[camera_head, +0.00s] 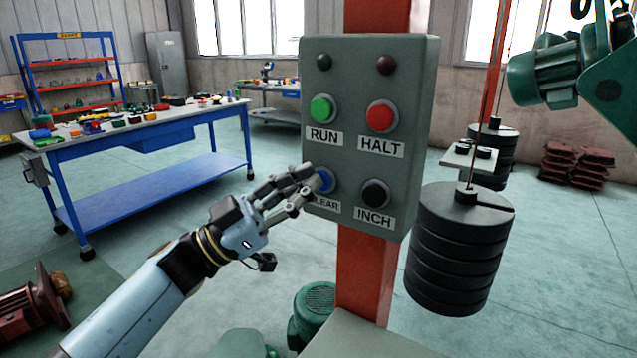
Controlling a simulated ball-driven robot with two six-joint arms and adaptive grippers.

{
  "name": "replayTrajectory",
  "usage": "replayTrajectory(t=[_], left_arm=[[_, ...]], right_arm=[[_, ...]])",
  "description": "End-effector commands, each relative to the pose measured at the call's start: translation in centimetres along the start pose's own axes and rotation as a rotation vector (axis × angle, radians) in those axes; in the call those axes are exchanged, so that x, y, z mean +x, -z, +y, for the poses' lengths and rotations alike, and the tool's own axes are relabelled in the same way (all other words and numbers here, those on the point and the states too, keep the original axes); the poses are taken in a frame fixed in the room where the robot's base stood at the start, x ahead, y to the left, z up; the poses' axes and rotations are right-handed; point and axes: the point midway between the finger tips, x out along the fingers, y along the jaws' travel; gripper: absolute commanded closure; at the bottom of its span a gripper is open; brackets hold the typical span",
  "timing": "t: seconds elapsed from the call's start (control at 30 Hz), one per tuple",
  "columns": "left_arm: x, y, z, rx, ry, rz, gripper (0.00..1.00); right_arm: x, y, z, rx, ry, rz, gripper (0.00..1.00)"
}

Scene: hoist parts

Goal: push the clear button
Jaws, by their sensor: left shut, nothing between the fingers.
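A grey control box (345,68) is fixed to an orange-red post. The blue button (325,181) sits at its lower left, above a label partly hidden by my fingers and reading "LEAR". My left gripper (312,180) is shut and empty, with its fingertips at the blue button. They overlap its left side, and I cannot tell whether they touch it or whether it is pressed in. The other buttons are green RUN (322,108), red HALT (382,116) and black INCH (375,193). My right gripper is not in view.
Stacked black weights (457,250) hang on a cable right of the box. A green motor (545,75) is at the upper right. The orange-red post (365,275) stands below the box. A blue workbench (150,190) stands further back left.

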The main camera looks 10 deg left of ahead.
Motion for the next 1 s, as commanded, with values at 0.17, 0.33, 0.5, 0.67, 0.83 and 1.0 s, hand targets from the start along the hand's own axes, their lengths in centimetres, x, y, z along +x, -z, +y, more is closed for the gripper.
replayTrajectory(t=[0.17,0.33,0.5,0.67,0.83,1.0], left_arm=[[0.0,0.0,0.0,0.000,0.000,0.000,1.00],[0.0,0.0,0.0,0.000,0.001,-0.001,1.00],[-0.4,0.4,0.3,-0.001,0.001,-0.002,1.00],[-1.0,0.8,0.8,-0.001,0.000,-0.001,1.00],[-1.1,0.8,0.9,0.000,0.001,0.000,1.00],[-1.2,0.8,0.9,0.000,0.000,-0.001,1.00]], right_arm=[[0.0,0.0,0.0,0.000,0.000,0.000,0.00],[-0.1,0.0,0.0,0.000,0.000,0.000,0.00],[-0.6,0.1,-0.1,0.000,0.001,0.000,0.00],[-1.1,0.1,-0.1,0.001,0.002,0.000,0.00],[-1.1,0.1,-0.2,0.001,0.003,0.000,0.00],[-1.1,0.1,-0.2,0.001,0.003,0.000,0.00]])
